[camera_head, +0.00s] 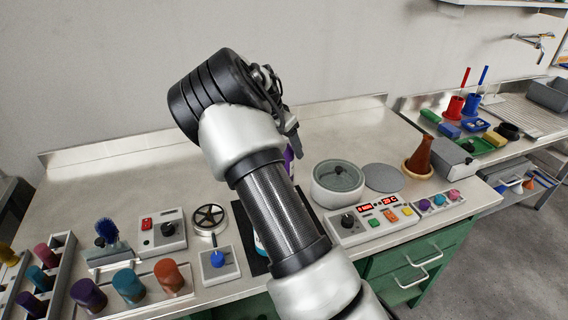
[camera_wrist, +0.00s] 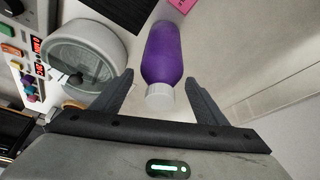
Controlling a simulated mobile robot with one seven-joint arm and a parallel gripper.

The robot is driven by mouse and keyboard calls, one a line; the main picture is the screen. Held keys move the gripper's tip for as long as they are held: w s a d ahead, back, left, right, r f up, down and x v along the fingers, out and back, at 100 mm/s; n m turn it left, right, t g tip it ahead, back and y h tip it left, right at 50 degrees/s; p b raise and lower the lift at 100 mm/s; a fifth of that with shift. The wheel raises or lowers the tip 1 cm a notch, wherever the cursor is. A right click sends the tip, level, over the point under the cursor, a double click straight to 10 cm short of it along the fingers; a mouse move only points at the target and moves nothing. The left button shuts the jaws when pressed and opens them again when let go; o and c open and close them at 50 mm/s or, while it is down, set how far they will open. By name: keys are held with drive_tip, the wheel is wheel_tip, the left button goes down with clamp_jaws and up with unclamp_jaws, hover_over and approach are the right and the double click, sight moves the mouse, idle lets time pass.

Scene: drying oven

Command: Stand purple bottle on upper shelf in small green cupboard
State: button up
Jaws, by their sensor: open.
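The purple bottle (camera_wrist: 168,52) has a pale cap (camera_wrist: 160,96) that points toward my gripper (camera_wrist: 159,78) in the wrist view. My gripper is open, with one finger on each side of the bottle's cap end, and a gap shows on both sides. In the head view only a purple sliver of the bottle (camera_head: 289,160) shows behind my arm, below my gripper (camera_head: 291,139). Green cabinet fronts (camera_head: 404,272) with pale handles are under the bench at the right. I cannot make out an upper shelf in either view.
A round grey-lidded device (camera_head: 338,183) and a button panel (camera_head: 372,222) stand right of my arm. A brown flask (camera_head: 420,158) is farther right. The bench's back left is clear.

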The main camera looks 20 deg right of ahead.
drive_tip(key=shift+d+f, duration=0.2)
drive_tip(key=shift+f, duration=0.3)
drive_tip(key=shift+w+r, duration=0.1)
clamp_jaws()
